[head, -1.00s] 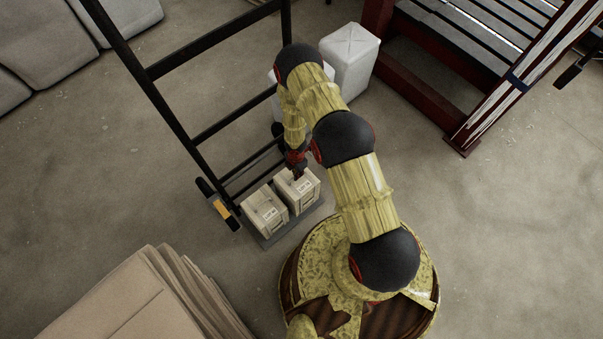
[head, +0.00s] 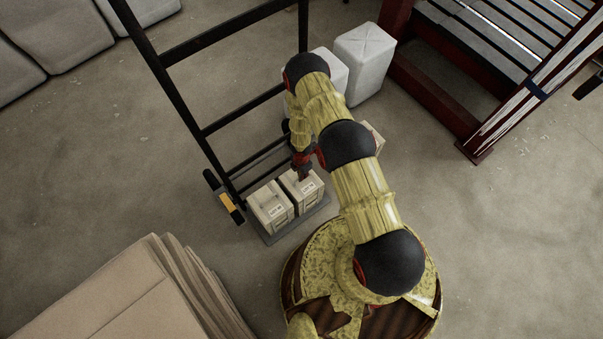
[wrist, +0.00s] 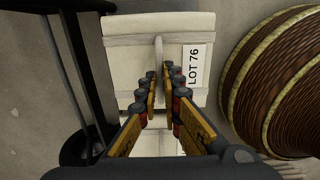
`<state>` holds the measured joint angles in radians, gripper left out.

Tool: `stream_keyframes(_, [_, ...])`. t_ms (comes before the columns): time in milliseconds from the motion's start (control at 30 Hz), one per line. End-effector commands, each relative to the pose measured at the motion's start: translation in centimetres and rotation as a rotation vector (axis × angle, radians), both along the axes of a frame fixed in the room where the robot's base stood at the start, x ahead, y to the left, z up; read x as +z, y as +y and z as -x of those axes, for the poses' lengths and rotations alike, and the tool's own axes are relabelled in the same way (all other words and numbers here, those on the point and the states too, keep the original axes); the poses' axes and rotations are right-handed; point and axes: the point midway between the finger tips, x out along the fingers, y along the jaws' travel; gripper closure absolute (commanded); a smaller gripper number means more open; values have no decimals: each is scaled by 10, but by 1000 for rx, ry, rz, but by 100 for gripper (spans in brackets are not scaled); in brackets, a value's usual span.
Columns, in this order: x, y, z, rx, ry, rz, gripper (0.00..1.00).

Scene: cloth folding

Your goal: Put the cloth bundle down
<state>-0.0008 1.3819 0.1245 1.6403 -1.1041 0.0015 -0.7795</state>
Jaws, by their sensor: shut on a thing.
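The cloth bundle (head: 309,194) is a cream, boxy, strapped pack with a printed label. It is the right one of two alike packs at the foot of the black hand truck. In the wrist view the bundle (wrist: 125,60) shows a "LOT 76" label and a raised strap loop along its top. My gripper (wrist: 160,84) is shut on this loop, with its fingers on either side. In the head view my gripper (head: 304,175) is over the bundle's top. I cannot tell whether the bundle's underside rests on the grey plate (head: 318,215).
The other pack (head: 270,208) stands close on the left. The hand truck frame (head: 180,105) rises behind, with a wheel (head: 223,197). White containers (head: 364,64) stand beyond my arm. Red steps (head: 440,90) are at the right, a cardboard stack (head: 140,300) at lower left. Open floor lies right.

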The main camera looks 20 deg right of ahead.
Motion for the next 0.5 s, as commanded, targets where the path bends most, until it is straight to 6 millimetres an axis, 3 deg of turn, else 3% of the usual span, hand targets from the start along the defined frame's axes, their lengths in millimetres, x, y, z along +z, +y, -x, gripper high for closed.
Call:
stream_keyframes(300, [0, 0, -4, 0, -6, -1, 100])
stream_keyframes(333, [-1, 0, -2, 0, -3, 0, 93])
stream_keyframes(500, [0, 0, -2, 0, -3, 0, 83])
